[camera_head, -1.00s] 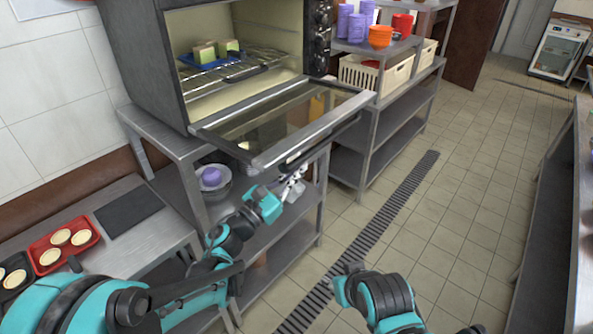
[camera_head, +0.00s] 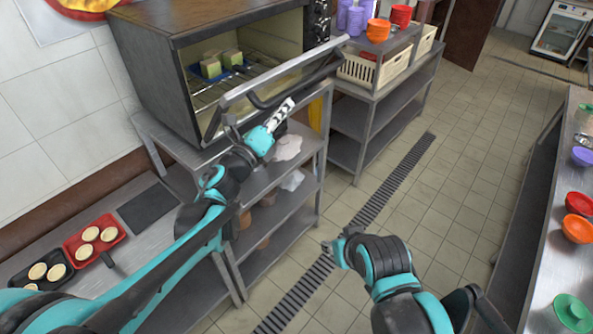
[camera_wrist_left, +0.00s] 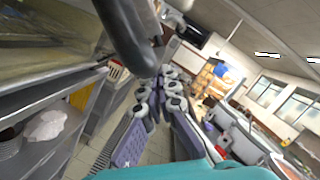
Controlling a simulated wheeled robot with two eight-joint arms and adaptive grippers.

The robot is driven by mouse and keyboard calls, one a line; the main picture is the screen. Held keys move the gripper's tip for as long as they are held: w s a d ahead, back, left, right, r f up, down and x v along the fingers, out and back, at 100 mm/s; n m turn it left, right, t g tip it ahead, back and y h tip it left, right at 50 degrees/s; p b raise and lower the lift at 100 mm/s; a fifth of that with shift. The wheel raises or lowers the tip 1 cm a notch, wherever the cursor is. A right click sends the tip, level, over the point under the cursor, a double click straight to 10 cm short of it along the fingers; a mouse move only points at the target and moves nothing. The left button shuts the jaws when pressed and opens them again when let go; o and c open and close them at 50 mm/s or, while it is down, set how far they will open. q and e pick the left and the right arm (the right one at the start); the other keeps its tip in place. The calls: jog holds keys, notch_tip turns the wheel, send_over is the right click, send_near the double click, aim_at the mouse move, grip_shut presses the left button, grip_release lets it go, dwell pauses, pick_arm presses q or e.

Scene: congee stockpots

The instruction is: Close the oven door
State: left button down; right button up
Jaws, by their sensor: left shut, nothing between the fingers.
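The oven (camera_head: 180,60) stands on a metal shelf unit at the upper left, with pale green-topped blocks (camera_head: 222,63) on a blue tray on its rack. Its door (camera_head: 275,75) is partly raised, hinged at the bottom, and slants outward; the oven is not shut. My left gripper (camera_head: 285,108) is shut and empty, just in front of the door's outer side beneath the dark handle (camera_head: 300,85). In the left wrist view the dark handle bar (camera_wrist_left: 130,40) passes close by the fingers (camera_wrist_left: 160,100). I cannot tell whether they touch.
A second shelf unit with cream baskets (camera_head: 375,66) and stacked cups stands right of the oven. Red and black trays of tarts (camera_head: 95,243) lie at lower left. A counter with bowls (camera_head: 577,229) lines the right. The tiled aisle is clear.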

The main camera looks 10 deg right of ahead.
aim_at(263, 74)
pick_arm(q)
jog(key=w+a+r+n+p, duration=0.1)
jog(key=r, duration=0.1)
jog(key=w+a+r+n+p, duration=0.1)
jog(key=w+r, duration=0.1)
jog(key=w+a+r+n+y+p, duration=0.1)
jog(key=w+a+r+n+p, duration=0.1)
jog(key=shift+r, duration=0.4)
jog(key=w+a+r+n+p, duration=0.2)
jog(key=w+a+r, duration=0.1)
jog(key=w+a, duration=0.2)
jog(key=shift+w+r+n+y, duration=0.3)
jog(key=shift+w+r+y, duration=0.1)
jog(key=shift+w, duration=0.25)
jog(key=shift+f, duration=0.1)
